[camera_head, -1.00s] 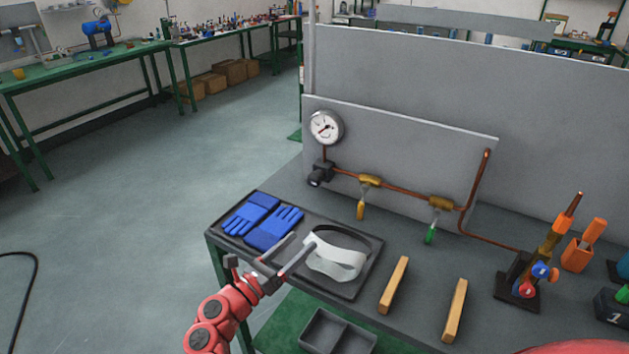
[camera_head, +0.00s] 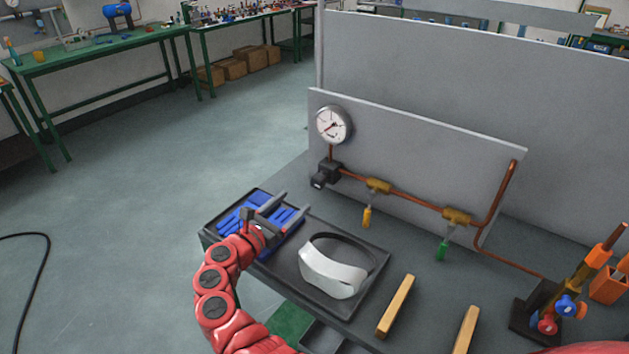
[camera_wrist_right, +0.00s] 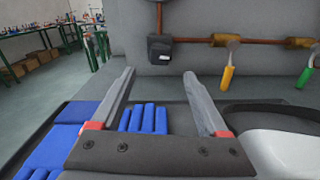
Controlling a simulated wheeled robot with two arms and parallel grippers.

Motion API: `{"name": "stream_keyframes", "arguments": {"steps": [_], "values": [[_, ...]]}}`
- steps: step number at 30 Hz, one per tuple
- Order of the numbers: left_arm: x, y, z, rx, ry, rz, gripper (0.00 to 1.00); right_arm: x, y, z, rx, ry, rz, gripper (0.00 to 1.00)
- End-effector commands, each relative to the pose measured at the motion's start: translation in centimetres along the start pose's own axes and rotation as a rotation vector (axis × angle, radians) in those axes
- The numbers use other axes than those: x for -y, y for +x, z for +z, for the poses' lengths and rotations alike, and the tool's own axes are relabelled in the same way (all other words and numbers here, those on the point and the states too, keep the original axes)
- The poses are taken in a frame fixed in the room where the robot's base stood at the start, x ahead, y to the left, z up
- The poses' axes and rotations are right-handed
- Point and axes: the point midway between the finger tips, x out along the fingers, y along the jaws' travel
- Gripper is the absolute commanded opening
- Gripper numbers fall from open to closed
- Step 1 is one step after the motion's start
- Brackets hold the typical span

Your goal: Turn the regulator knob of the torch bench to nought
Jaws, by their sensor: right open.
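The regulator is a small black block with a dark knob (camera_head: 319,181), low on the left of the grey panel (camera_head: 420,165). It also shows in the right wrist view, at top centre, as a black regulator block (camera_wrist_right: 159,50). A round white pressure gauge (camera_head: 333,125) sits above it on the copper pipe. My right gripper (camera_head: 294,203) is open and empty above the blue gloves, short of the regulator and apart from it. In the wrist view the block lies beyond the gap between the fingertips (camera_wrist_right: 159,74). My left gripper is not in view.
A black tray (camera_head: 376,275) holds blue gloves (camera_head: 236,216) and a white visor (camera_head: 331,272). Valves with a yellow handle (camera_head: 367,217) and a green handle (camera_head: 441,250) hang along the pipe. A torch stand (camera_head: 538,312) is at right. The bench between tray and panel is clear.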

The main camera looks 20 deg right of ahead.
Motion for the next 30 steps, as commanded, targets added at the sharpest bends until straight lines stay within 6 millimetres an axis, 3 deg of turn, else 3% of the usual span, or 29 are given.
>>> {"name": "stream_keyframes", "arguments": {"steps": [6, 12, 18, 26, 30], "values": [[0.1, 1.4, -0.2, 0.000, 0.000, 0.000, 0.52, 0.0, 5.3, 0.5, 0.003, -0.001, -0.002, 0.78], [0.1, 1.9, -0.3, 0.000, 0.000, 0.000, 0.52, -0.1, 8.7, 0.3, 0.004, -0.001, 0.001, 0.78], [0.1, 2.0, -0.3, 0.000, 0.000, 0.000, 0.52, 0.0, 10.0, 0.2, 0.001, 0.002, 0.000, 0.78], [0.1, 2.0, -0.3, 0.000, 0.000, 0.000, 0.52, 0.0, 10.1, 0.1, 0.000, 0.002, -0.001, 0.78], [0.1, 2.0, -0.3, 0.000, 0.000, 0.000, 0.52, 0.0, 10.1, 0.1, 0.000, 0.002, -0.001, 0.54]]}}
